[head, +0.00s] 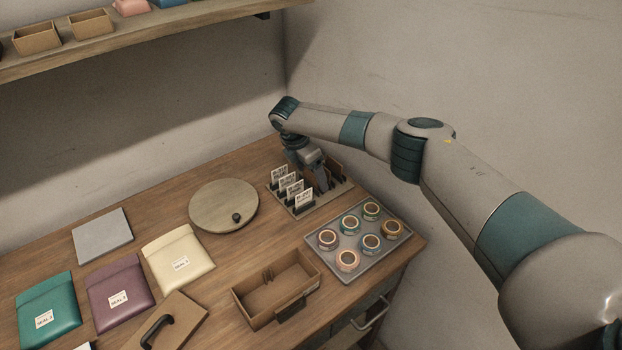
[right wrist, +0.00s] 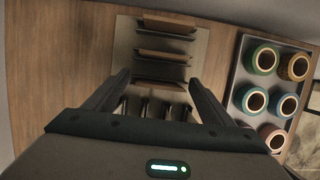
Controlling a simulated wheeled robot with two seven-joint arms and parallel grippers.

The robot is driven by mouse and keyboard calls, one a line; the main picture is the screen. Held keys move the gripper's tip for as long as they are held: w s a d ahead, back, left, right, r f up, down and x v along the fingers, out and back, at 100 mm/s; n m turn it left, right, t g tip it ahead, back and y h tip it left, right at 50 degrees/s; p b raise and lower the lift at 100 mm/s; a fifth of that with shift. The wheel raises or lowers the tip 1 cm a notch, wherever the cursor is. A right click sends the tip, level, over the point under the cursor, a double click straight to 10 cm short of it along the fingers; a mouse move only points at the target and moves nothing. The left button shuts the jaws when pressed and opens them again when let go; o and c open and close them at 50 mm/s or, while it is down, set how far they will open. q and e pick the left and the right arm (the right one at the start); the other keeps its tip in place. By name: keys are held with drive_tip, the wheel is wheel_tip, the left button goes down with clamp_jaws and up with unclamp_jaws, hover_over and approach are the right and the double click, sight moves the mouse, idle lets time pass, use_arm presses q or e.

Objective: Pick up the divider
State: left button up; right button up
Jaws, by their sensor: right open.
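In the right wrist view, brown boards stand across the rack plate (right wrist: 122,45): one at the far end (right wrist: 168,24), one in the middle (right wrist: 163,56), and one nearest (right wrist: 158,84). My right gripper (head: 316,177) is over the rack, pointing down. In the right wrist view, its open fingers (right wrist: 160,79) lie on either side of the nearest board; contact cannot be told. My left gripper is out of view.
A grey tray (head: 372,267) of tape rolls stands right beside the rack. A round wooden disc (head: 215,208) lies left of it. An open brown box (head: 250,310), several pouches (head: 179,260) and a grey square (head: 102,235) lie on the table. A shelf (head: 150,35) hangs above.

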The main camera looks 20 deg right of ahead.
drive_tip(key=c, duration=1.1)
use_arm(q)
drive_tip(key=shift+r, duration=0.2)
use_arm(e)
drive_tip(key=shift+r, duration=0.2)
drive_tip(key=shift+c, duration=0.2)
